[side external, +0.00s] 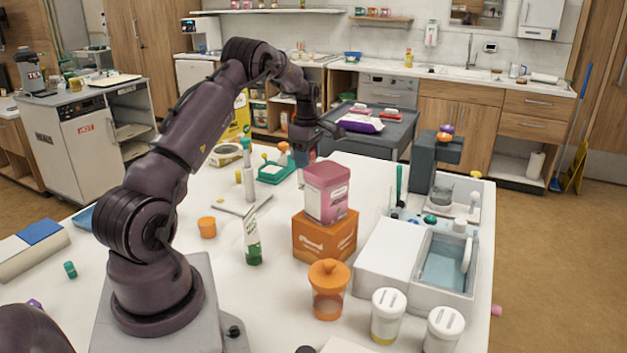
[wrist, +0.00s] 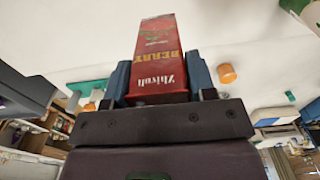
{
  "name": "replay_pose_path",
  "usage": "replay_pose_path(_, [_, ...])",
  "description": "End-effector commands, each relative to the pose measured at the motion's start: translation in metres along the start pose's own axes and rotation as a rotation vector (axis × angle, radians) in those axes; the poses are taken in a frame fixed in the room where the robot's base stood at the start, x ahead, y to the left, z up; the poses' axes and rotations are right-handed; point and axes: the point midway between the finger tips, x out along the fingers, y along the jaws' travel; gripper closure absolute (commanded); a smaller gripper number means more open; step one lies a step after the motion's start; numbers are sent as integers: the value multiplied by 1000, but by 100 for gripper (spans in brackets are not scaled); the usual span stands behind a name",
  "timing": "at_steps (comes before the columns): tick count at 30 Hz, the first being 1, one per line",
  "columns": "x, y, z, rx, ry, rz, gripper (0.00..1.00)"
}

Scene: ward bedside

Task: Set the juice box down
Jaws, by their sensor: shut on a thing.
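The juice box (wrist: 158,55) is red with a dark lower face and the word BERRY, seen in the wrist view. My gripper (wrist: 160,80) is shut on it, with one blue-grey finger on each side. In the side view my gripper (side external: 306,150) points down over the far part of the white table (side external: 310,275). There the juice box is hidden behind a pink tub (side external: 326,192). I cannot tell whether its base touches the table.
The pink tub stands on an orange carton (side external: 325,236) in front of my gripper. A teal tray (side external: 276,172) lies left of it. A white sink unit (side external: 418,258) is on the right. An orange cup (side external: 207,227) and a green-white tube (side external: 252,238) stand nearer. Bare table lies between.

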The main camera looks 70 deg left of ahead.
Motion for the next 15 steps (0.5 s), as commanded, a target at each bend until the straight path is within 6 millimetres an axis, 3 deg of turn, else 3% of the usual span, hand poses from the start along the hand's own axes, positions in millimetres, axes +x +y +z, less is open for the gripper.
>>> replay_pose_path(1, [14,8,0,1,-1,-4,78])
replay_pose_path(6, [38,28,-2,0,-1,-2,78])
replay_pose_path(15, [51,40,-2,1,0,-2,78])
